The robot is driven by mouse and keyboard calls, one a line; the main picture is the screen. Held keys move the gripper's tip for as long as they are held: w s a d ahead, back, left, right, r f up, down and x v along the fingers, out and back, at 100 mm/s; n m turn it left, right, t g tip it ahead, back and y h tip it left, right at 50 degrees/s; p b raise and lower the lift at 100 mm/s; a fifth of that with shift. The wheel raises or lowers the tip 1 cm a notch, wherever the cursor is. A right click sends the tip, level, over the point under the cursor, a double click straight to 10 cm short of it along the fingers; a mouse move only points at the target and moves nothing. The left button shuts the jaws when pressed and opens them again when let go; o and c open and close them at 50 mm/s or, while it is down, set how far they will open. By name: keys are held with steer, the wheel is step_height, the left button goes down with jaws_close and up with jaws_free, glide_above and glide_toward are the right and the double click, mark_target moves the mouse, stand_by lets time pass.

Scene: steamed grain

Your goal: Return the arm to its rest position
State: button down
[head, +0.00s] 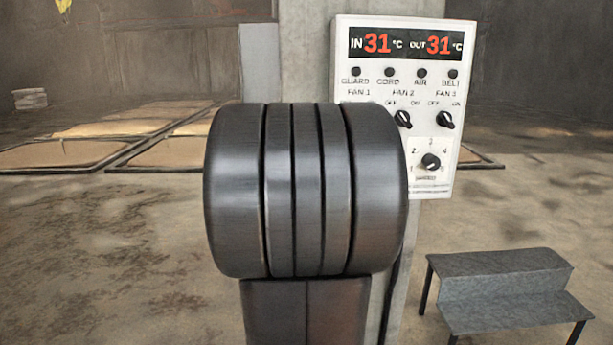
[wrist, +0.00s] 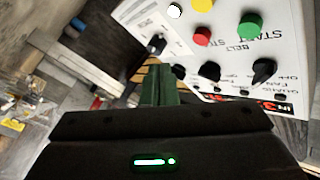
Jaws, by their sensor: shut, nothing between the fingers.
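My gripper (wrist: 160,72) shows in the wrist view as two dark green fingers held together, with nothing between them. It is close beside the white control panel (wrist: 215,35), which looks upside down in that view. I cannot tell how far the fingertips are from it. In the head view my thick dark arm fills the middle and covers the lower left part of the control panel (head: 345,85). The gripper itself is hidden there.
The panel display (head: 405,43) reads IN 31 and OUT 31. Below are a fan knob (head: 445,120) and a numbered dial (head: 431,161). The wrist view shows red (wrist: 202,36), yellow (wrist: 221,6) and green (wrist: 250,24) buttons. A grey step (head: 505,285) stands right; framed floor beds (head: 75,153) lie left.

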steer(key=shift+s, duration=0.35)
steer(key=shift+w, duration=0.1)
